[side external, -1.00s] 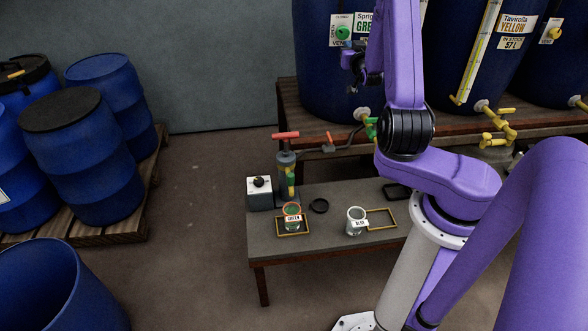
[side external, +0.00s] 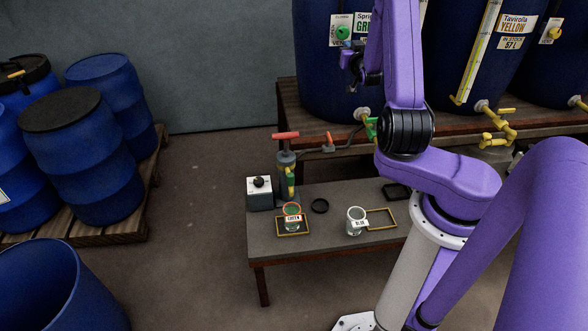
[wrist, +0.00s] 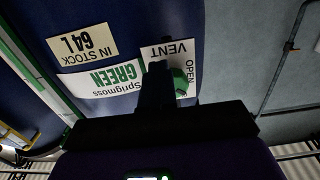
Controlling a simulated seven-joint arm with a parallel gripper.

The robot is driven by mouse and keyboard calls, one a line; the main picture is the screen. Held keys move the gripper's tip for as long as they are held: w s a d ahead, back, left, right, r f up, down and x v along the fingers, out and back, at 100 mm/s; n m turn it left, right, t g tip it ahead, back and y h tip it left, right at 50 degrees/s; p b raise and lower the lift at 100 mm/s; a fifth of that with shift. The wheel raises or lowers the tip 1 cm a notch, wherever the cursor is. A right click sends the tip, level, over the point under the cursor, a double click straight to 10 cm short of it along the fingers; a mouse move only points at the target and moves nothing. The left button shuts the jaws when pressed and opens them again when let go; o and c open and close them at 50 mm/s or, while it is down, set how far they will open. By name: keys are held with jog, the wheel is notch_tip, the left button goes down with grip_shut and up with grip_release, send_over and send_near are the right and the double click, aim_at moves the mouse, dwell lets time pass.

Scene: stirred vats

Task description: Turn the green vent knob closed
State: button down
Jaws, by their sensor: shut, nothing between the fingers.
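The green vent knob (side external: 343,33) sits on a white vent label high on the large blue green-stock vat (side external: 318,80). My gripper (side external: 347,57) is shut and empty, just below the knob in the side view. In the wrist view, the shut fingers (wrist: 157,82) stand in front of the vent label (wrist: 169,51) and hide part of the knob (wrist: 180,82). The words VENT and OPEN show beside it; the rest of the label is covered. I cannot tell whether the fingers touch the knob or which setting it points to.
A yellow-stock vat (side external: 500,80) stands to the right. Blue drums (side external: 85,155) are on a pallet at left. Open floor lies between.

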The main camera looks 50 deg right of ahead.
jog(key=shift+w+d+r, duration=0.1)
jog(key=shift+w, duration=0.35)
jog(key=shift+w+a+r, duration=0.1)
jog(key=shift+w+a, duration=0.6)
jog(key=shift+w, duration=0.25)
jog(key=shift+s+d, duration=0.1)
jog(key=shift+s, duration=0.05)
jog(key=shift+f, duration=0.3)
jog(key=v, duration=0.6)
jog(key=shift+a, duration=0.25)
